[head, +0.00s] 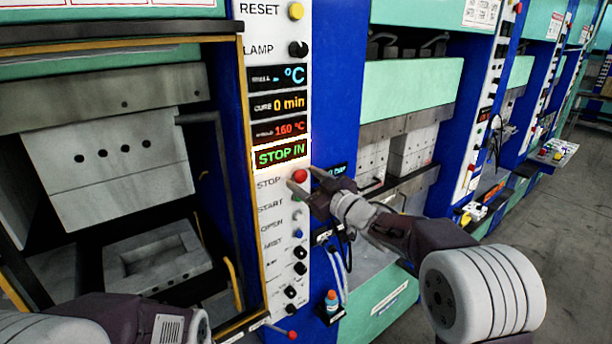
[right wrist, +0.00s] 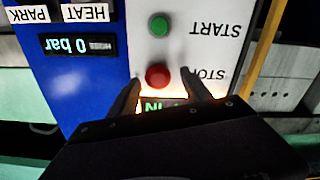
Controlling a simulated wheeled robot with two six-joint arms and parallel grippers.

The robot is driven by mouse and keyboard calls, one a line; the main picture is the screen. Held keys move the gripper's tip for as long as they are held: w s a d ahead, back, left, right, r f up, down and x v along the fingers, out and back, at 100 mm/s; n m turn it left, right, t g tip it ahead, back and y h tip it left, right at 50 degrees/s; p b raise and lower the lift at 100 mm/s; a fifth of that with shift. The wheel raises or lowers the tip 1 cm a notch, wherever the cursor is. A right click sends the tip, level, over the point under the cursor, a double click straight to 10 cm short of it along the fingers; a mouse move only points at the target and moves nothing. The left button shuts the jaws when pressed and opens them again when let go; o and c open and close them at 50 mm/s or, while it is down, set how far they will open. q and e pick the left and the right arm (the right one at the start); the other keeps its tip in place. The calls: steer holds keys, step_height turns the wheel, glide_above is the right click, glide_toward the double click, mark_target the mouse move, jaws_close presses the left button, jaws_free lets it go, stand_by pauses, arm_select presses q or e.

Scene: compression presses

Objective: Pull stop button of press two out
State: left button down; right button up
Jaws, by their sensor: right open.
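The red stop button (head: 299,176) sits on the white control panel (head: 279,75) beside the label STOP. The display (head: 282,153) above it reads STOP IN in green. My right gripper (head: 305,179) is at the button, open, with one finger on either side of it. In the right wrist view the red button (right wrist: 158,76) lies between the two dark fingertips of the gripper (right wrist: 160,78), with gaps on both sides. Contact does not show. Of my left arm only a part shows at the bottom left of the head view; its gripper is not visible.
The green start button (right wrist: 159,26) is close to the stop button. More knobs run down the panel. A blue housing with a 0 bar display (right wrist: 78,46) adjoins the panel. The open press bay (head: 120,170) is at left; more presses stand at right.

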steer(key=shift+d, duration=0.2)
jaws_close()
steer(key=shift+r, duration=0.1)
stand_by(1.1)
